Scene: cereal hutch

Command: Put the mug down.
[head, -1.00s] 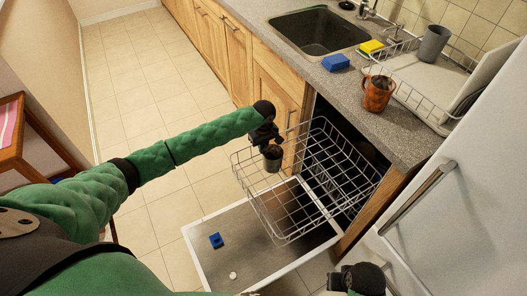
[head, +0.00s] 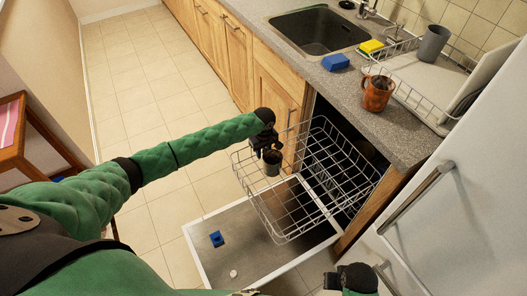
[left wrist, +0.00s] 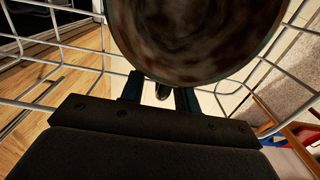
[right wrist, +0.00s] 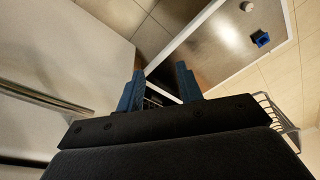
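A dark grey mug (head: 272,163) hangs from my left gripper (head: 269,149) at the left end of the dishwasher's pulled-out wire rack (head: 290,236). In the left wrist view the mug's round, mottled face (left wrist: 195,35) fills the top, close in front of the fingers (left wrist: 160,92), with rack wires on both sides. The fingers look shut on a part of the mug, though the grip is mostly hidden. I cannot tell whether the mug touches the rack. My right gripper (right wrist: 160,88) is open and empty, near the fridge.
The open dishwasher door (head: 205,262) lies below the rack, with a blue block (head: 217,239) and a small white disc (head: 234,273) on it. The fridge (head: 470,200) bounds the right.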

